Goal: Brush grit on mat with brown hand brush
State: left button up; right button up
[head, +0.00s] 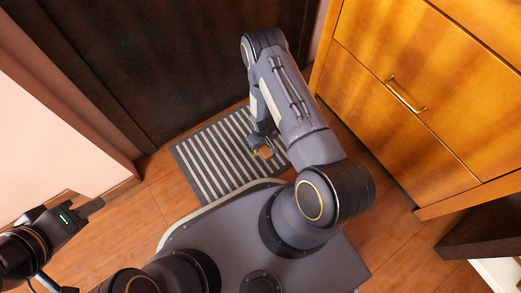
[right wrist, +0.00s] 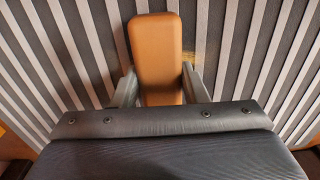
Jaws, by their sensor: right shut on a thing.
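The striped grey mat (head: 205,163) lies on the floor in front of the dark door, and its stripes fill much of the right wrist view (right wrist: 65,55). My right gripper (head: 262,145) is low over the mat's right part, shut on the brown hand brush (head: 266,152). In the right wrist view the brush (right wrist: 156,45) sits between the two fingers (right wrist: 160,85), its block pointing away over the mat. I cannot tell whether its underside touches the mat. A small yellowish patch, perhaps grit (right wrist: 188,59), shows just right of the brush. My left gripper (head: 92,207) is far left, away from the mat; its jaw opening is unclear.
A wooden drawer cabinet (head: 405,95) stands close on the right of the mat. The dark door (head: 160,60) bounds the mat's far side, and a pale wall (head: 50,130) is at left. Bare wooden floor (head: 135,215) lies left of the mat.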

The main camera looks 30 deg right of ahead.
jog(key=shift+w+d, duration=0.2)
jog(key=shift+d, duration=2.1)
jog(key=shift+w+d, duration=0.15)
jog(key=shift+d, duration=1.75)
jog(key=shift+s+a, duration=0.2)
jog(key=shift+a, duration=2.1)
